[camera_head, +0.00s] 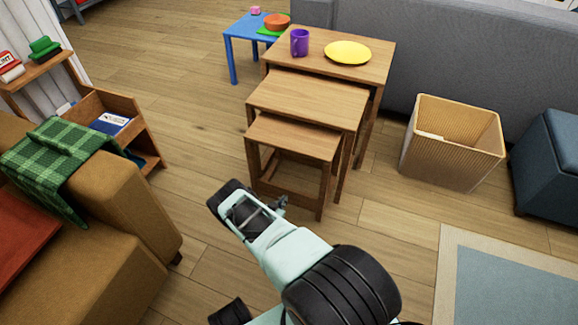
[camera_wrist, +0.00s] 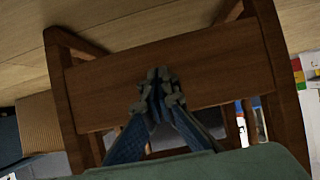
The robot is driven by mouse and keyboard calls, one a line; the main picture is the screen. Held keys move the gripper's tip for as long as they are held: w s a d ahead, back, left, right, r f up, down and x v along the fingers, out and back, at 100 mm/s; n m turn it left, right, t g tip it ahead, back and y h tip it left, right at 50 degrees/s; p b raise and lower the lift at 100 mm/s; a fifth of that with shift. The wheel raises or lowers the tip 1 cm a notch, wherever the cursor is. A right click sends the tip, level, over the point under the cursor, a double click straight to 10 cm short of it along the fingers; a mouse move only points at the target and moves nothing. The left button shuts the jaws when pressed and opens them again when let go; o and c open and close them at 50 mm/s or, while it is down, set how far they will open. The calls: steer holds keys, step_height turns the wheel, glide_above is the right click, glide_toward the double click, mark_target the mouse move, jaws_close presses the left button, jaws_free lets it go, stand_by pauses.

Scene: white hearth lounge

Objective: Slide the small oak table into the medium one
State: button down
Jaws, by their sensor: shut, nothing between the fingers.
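The small oak table (camera_head: 293,134) stands at the front of a nest, its rear part under the medium oak table (camera_head: 306,97) and its front part sticking out. The medium table in turn sticks out from the large oak table (camera_head: 345,73). My gripper (camera_head: 281,204) is low at the front of the small table, between its front legs in the picture. In the wrist view my gripper (camera_wrist: 160,84) is shut and empty, its tips over a wide wooden board (camera_wrist: 105,88) between two legs. I cannot tell whether they touch.
A purple mug (camera_head: 299,42) and yellow plate (camera_head: 348,52) sit on the large table. A ribbed bin (camera_head: 455,150) stands right, a brown sofa (camera_head: 130,215) left, and a rug (camera_head: 515,280) lower right. Bare floor surrounds the nest's front.

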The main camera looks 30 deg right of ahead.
steer(key=shift+w+d, duration=0.4)
steer(key=shift+d, duration=0.2)
steer(key=shift+w+d, duration=0.8)
steer(key=shift+d, duration=0.2)
steer(key=shift+w+d, duration=0.75)
steer(key=shift+d, duration=0.2)
